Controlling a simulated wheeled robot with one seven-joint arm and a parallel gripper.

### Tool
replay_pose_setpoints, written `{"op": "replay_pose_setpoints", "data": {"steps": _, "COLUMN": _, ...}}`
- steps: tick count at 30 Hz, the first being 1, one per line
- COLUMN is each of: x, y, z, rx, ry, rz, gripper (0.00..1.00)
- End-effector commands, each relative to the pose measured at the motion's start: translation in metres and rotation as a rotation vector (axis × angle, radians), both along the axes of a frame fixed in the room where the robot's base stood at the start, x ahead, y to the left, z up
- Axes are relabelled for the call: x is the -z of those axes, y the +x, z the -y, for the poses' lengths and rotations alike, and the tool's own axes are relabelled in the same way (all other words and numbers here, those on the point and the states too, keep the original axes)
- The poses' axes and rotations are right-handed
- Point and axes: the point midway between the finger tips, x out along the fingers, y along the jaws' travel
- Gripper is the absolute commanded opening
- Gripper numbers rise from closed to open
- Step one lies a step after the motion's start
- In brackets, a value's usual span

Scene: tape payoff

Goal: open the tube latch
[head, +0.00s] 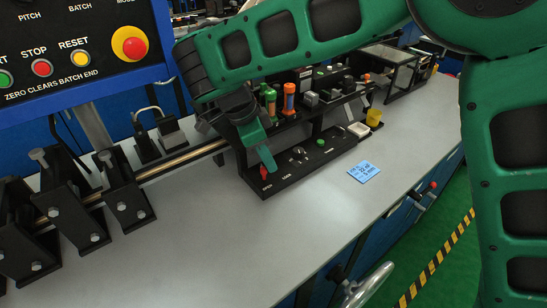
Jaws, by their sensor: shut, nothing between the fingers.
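My gripper (263,155) hangs from my green arm at the front left end of a black panel unit (312,160). Its fingers are shut and empty, pointing down. The tips are close to a small red lever (265,172) on the panel; I cannot tell whether they touch it. I cannot tell for certain which part is the tube latch.
Black clamp brackets (122,190) stand at the left. A blue control box (75,50) with buttons is at upper left. Orange and green cylinders (289,98) stand behind the panel, with a yellow cup (374,117) at right. The grey bench front (240,240) is clear around a blue note (364,171).

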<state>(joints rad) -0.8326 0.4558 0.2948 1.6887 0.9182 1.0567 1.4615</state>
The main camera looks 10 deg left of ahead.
Motion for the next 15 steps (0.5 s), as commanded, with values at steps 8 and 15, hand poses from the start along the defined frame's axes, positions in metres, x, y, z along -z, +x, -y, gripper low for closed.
{"op": "replay_pose_setpoints", "data": {"steps": 8, "x": -0.0001, "y": -0.0030, "z": -0.0057, "rx": 0.116, "ry": 0.000, "rz": 0.000, "gripper": 0.00}}
{"op": "replay_pose_setpoints", "data": {"steps": 15, "x": -0.0001, "y": -0.0038, "z": -0.0071, "rx": 0.150, "ry": 0.000, "rz": 0.000, "gripper": 0.00}}
